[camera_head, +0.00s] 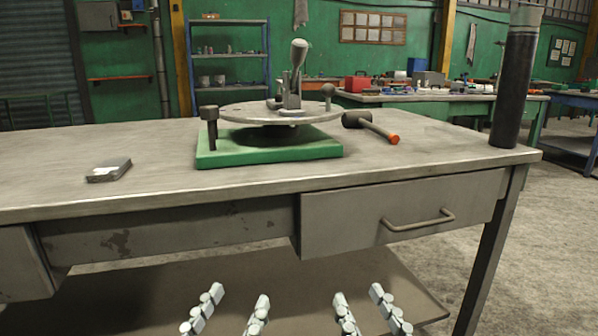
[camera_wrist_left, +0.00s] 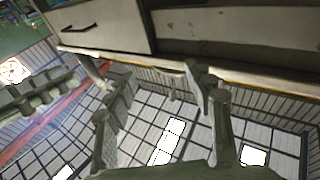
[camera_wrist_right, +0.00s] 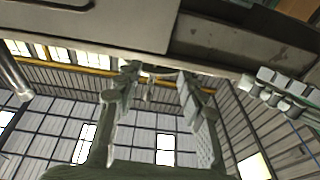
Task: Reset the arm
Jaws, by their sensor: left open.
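My left gripper (camera_head: 240,294) and my right gripper (camera_head: 358,292) show side by side at the bottom of the head view, low in front of the workbench. Both have their fingers spread, with nothing between them. In the left wrist view the left gripper (camera_wrist_left: 163,80) is open below the bench front, with the right gripper's fingers (camera_wrist_left: 40,95) at the left. In the right wrist view the right gripper (camera_wrist_right: 157,80) is open and empty, with the left gripper's fingers (camera_wrist_right: 285,90) at the right. Most of both arms is out of view.
A grey workbench (camera_head: 440,158) with a drawer (camera_head: 350,215) stands in front. On it are a round turntable (camera_head: 250,112) with an upright lever (camera_head: 298,60) on a green base (camera_head: 220,155), a mallet (camera_head: 370,125), a small grey block (camera_head: 109,170) and a dark cylinder (camera_head: 512,90).

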